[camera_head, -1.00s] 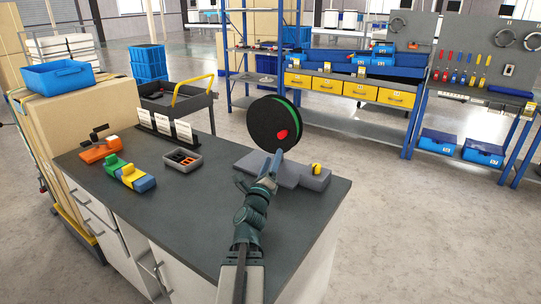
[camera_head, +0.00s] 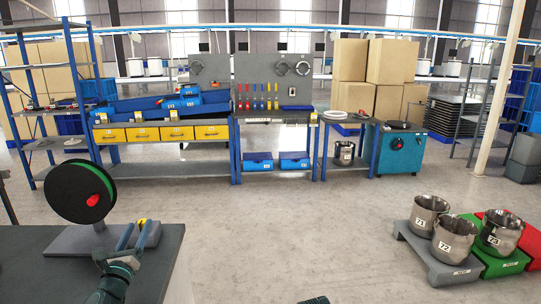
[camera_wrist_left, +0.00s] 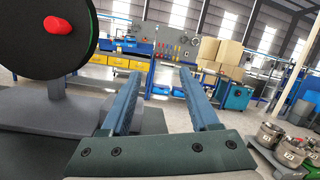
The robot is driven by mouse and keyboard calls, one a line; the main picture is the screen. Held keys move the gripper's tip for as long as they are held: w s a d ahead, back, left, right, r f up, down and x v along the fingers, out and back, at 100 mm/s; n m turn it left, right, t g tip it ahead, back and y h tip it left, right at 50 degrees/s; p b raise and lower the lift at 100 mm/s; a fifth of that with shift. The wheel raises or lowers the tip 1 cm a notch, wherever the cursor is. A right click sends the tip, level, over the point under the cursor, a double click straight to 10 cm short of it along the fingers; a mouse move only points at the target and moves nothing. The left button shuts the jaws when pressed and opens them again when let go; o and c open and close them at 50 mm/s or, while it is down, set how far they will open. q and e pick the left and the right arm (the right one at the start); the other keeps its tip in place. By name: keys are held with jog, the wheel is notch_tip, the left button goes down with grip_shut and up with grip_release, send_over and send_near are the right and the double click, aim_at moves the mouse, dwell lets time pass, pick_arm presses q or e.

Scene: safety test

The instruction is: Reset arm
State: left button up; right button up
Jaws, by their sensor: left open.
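My left gripper (camera_head: 132,240) is at the bottom left of the head view, near the right part of the grey spool stand (camera_head: 78,238). In the left wrist view its two blue fingers (camera_wrist_left: 158,98) are well apart, with nothing between them. The black spool (camera_head: 62,196) with a green rim and red knob (camera_head: 93,200) stands upright on the stand, left of the gripper. The spool also shows at the left of the wrist view (camera_wrist_left: 40,32). A small yellow part (camera_head: 142,222) is behind the fingers in the head view.
The dark worktop (camera_head: 30,275) ends just right of the gripper. Open floor (camera_head: 290,215) lies beyond. Steel pots (camera_head: 453,240) sit on coloured bases at the lower right. A blue bench with yellow drawers (camera_head: 175,132) stands at the back.

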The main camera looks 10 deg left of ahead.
pick_arm(q)
jog(key=w+d+f+m+g+h, duration=0.25)
jog(key=d+m+h, duration=0.35)
jog(key=d, duration=0.4)
jog(key=w+d+f+m+g+h, duration=0.1)
jog(key=d+f+m+h, duration=0.2)
jog(key=d+m, duration=0.55)
jog(key=s+d+f+m+g+h, duration=0.2)
jog(key=d+f+m+g, duration=0.2)
jog(key=d+m, duration=0.3)
jog(key=s+d+f+m+g+h, duration=0.1)
jog(key=d+f+m+g, duration=0.35)
jog(key=d, duration=0.45)
jog(key=s+d+f+m+g+y, duration=0.2)
jog(key=s+d+f+m+g, duration=0.2)
jog(key=s+d+f+m, duration=0.25)
jog(key=s+a+f+m+g+y, duration=0.2)
jog(key=s+f+m+g+y, duration=0.3)
jog(key=s+f+m+y, duration=0.45)
notch_tip(320, 180, up, 21)
jog(key=m+h+p, duration=0.1)
jog(key=m+p, duration=0.1)
jog(key=p, duration=1.6)
jog(key=shift+s+a+r+m, duration=0.2)
jog(key=shift+s+a+m, duration=0.05)
jog(key=shift+m, duration=0.15)
jog(key=shift+a, duration=0.1)
